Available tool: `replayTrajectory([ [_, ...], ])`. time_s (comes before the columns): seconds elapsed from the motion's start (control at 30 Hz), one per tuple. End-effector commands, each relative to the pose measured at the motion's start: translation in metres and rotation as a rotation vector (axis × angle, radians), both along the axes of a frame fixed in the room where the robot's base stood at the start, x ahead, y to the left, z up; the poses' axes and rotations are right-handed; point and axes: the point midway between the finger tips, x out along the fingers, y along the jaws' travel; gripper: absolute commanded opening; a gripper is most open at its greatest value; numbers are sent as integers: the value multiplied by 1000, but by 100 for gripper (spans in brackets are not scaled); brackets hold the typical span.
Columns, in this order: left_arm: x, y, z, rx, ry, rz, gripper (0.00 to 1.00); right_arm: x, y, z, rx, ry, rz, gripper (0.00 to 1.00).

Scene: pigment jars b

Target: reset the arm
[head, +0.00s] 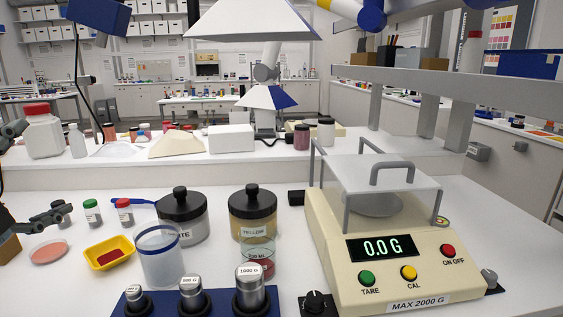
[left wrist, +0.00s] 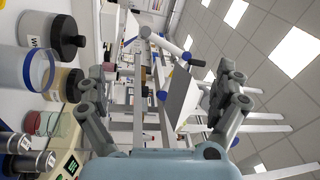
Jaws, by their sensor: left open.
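My left gripper (head: 45,170) is at the far left edge of the head view, with its dark fingers spread wide apart. In the left wrist view the open gripper (left wrist: 168,75) has nothing between its fingers, and the picture there is turned sideways. The lower finger in the head view is over the bench's left part, near a pink dish (head: 49,251). The rest of the left arm is mostly outside the head view. My right gripper is not seen in either view.
A white jar (head: 181,228), YELLOW jar (head: 253,224), clear blue-rimmed cup (head: 160,262), beaker (head: 258,262) and yellow tray (head: 108,257) crowd the bench. Metal weights (head: 249,291) stand in front. A scale (head: 395,270) reading 0.0 G is right. A lamp shade (head: 250,22) hangs above.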

Motion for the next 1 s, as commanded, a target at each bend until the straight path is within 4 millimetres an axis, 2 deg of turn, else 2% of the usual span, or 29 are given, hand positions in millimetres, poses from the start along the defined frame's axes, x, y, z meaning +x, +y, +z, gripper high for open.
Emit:
replayTrajectory([
  [0.03, -13, 16, -27, -186, 92, 117, 100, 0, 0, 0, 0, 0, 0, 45],
  [0.07, -22, 24, -45, -291, 155, 187, 100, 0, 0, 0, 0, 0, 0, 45],
  [0.13, -49, 31, -90, -512, 312, 332, 100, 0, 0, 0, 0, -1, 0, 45],
  [0.2, -77, 27, -126, -674, 454, 438, 100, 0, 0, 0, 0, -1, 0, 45],
  [0.3, -113, 11, -164, -835, 627, 545, 100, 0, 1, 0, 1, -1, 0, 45],
  [0.4, -146, -8, -189, -952, 779, 620, 100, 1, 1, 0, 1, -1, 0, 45],
  [0.5, -176, -30, -206, -1042, 915, 677, 100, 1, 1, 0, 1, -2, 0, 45],
  [0.67, -221, -64, -221, -1150, 1123, 745, 100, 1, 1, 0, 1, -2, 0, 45],
  [0.7, -214, -60, -243, -1140, 1119, 751, 100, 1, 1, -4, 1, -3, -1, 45],
  [0.8, -207, -56, -282, -1136, 1125, 763, 100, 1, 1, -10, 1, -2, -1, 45],
  [0.87, -205, -54, -307, -1135, 1129, 771, 100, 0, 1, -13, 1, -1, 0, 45],
  [0.97, -203, -50, -352, -1134, 1139, 784, 100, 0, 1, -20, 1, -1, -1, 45],
  [1.0, -204, -48, -372, -1133, 1146, 792, 100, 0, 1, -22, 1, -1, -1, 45],
])
